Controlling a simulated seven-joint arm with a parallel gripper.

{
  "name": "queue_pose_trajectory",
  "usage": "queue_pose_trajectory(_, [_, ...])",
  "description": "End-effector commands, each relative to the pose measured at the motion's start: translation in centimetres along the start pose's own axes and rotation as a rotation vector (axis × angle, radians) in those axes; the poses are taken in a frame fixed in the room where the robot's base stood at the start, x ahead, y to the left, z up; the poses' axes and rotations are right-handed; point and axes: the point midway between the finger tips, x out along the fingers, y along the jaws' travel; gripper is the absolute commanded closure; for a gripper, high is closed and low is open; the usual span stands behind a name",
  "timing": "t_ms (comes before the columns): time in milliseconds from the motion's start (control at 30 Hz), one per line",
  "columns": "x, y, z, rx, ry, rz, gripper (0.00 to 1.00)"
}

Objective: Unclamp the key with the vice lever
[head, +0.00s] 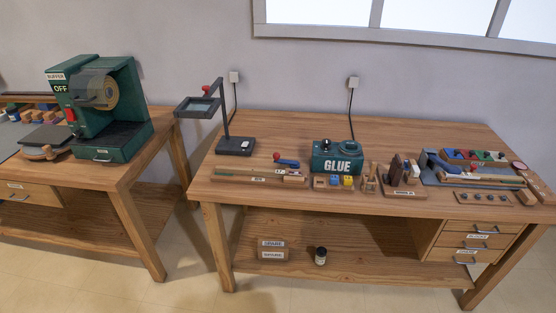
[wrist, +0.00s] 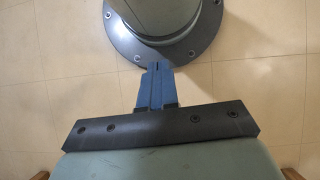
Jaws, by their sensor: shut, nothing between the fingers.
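A small blue device with a red ball-ended lever (head: 277,156), which looks like the vice, is at the left-middle of the right workbench. A long pale wooden piece (head: 240,171), possibly the key, lies by it on a labelled wooden base (head: 258,180). At this size I cannot tell how the vice grips it. Another blue lever-like part (head: 437,160) is on a blue-grey fixture at the right, with long pale strips beside it. My gripper (wrist: 157,66) has blue fingers, shut and empty, above the floor and away from the bench. It is not in the head view.
A green glue machine (head: 336,157) stands right of the small vice. A magnifier stand (head: 235,145) is at the left back. Wooden holders (head: 404,193) and small blocks crowd the bench's right side. A green buffer (head: 100,110) marked OFF is on the left bench.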

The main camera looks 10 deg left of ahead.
Motion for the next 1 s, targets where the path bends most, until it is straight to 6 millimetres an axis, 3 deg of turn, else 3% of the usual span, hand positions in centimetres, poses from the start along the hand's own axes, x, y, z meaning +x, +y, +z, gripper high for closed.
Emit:
queue_pose_trajectory(500, [-10.6, -5.2, -6.7, -0.141, 0.21, 0.07, 1.0])
queue_pose_trajectory(1000, [-21.5, -11.1, -11.0, -0.264, 0.411, 0.137, 1.0])
